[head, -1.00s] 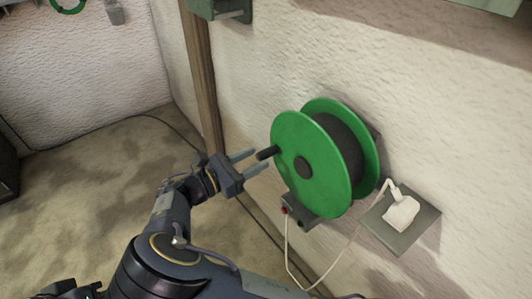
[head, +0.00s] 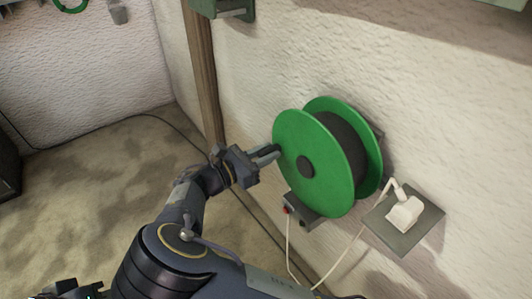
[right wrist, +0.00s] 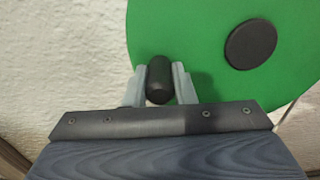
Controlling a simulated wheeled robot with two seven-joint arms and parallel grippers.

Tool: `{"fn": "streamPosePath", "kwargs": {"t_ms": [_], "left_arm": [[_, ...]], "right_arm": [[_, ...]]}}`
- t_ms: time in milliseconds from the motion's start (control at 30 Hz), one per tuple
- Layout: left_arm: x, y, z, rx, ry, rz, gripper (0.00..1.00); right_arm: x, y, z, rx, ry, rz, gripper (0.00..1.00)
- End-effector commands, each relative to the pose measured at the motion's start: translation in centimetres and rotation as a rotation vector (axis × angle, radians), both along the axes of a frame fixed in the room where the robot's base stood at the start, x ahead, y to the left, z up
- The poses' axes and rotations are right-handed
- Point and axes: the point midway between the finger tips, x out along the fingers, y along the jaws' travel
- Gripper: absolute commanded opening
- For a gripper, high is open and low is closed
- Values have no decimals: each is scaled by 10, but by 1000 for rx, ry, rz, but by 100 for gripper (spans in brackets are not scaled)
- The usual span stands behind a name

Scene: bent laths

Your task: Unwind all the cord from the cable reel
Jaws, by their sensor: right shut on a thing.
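The cable reel (head: 318,165) has two green discs and is mounted on the wall, with dark cord (head: 348,143) wound between the discs. A black crank handle (head: 276,149) sticks out from the front disc near its left edge. My right gripper (head: 268,156) is shut on this handle. In the right wrist view the handle (right wrist: 159,80) sits between the two grey fingers, with the green disc (right wrist: 205,60) and its black hub (right wrist: 251,45) behind. A white cord end with a plug (head: 405,213) rests on a grey plate at the right.
A grey box with a red button (head: 303,211) is below the reel. The grey wall plate (head: 385,231) holds the white plug. A wooden post (head: 203,75) stands left of the reel. A green wall unit (head: 225,8) is above.

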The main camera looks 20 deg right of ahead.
Motion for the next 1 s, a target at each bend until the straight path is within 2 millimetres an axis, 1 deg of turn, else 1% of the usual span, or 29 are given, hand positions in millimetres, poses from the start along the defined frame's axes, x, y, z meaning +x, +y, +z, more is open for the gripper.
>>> {"fn": "streamPosePath", "kwargs": {"t_ms": [267,467,667,1000], "left_arm": [[0,0,2,0,0,0,36],[0,0,10,0,0,0,36],[0,0,25,0,0,0,36],[0,0,47,0,0,0,36]], "right_arm": [[0,0,2,5,-10,0,0],[1,1,10,27,-69,1,0],[1,1,27,74,-198,0,0],[-5,-2,58,182,-496,-1,0]]}}
